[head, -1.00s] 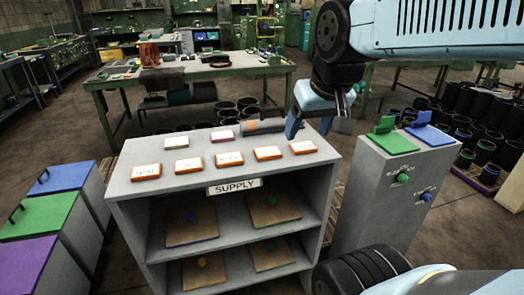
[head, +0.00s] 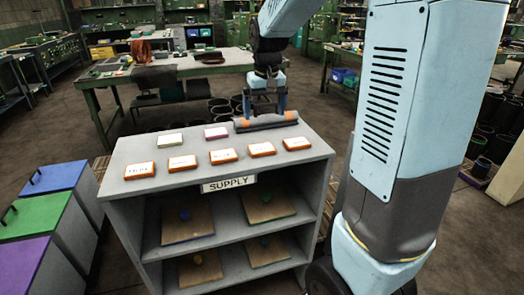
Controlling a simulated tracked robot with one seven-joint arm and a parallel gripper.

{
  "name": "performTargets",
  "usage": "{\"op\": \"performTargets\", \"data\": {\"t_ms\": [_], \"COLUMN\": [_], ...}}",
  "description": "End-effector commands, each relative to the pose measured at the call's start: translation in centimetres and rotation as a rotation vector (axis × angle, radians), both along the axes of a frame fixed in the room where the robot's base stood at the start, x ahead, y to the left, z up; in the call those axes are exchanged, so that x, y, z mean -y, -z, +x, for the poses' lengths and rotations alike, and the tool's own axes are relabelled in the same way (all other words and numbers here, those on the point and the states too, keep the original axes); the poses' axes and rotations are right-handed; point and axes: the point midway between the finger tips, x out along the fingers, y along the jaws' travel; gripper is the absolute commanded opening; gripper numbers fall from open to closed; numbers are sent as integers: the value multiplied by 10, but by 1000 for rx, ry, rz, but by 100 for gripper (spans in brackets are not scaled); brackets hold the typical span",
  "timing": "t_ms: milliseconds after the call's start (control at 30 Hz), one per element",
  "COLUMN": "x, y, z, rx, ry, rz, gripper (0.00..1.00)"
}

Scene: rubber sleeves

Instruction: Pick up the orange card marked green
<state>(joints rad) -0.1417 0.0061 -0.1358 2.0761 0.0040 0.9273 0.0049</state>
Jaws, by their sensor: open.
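Several orange cards with white labels lie in a row on the grey SUPPLY shelf top: the leftmost card (head: 140,171), the second (head: 182,163), the middle one (head: 223,156), the fourth (head: 262,149) and the rightmost (head: 296,143). Their lettering is too small to read, so I cannot tell which is marked green. My gripper (head: 265,110) is open, pointing down at the back right of the shelf top, behind the row. Its fingers are at a dark grey roll with orange ends (head: 268,122); I cannot tell if they touch it.
A yellowish card (head: 170,140) and a pink card (head: 216,133) lie behind the orange row. The SUPPLY shelf (head: 120,190) has boards with knobs below. Blue (head: 55,177), green (head: 35,214) and purple (head: 20,258) bins stand at the left. My arm fills the right side.

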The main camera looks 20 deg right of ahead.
Motion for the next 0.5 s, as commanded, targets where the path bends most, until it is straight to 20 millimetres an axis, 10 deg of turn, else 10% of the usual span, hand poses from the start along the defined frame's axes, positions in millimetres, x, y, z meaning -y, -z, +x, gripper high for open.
{"op": "performTargets", "data": {"t_ms": [500], "x": [0], "y": [67], "z": [15], "rx": [-16], "ry": [0], "rz": [-4], "gripper": [100]}}
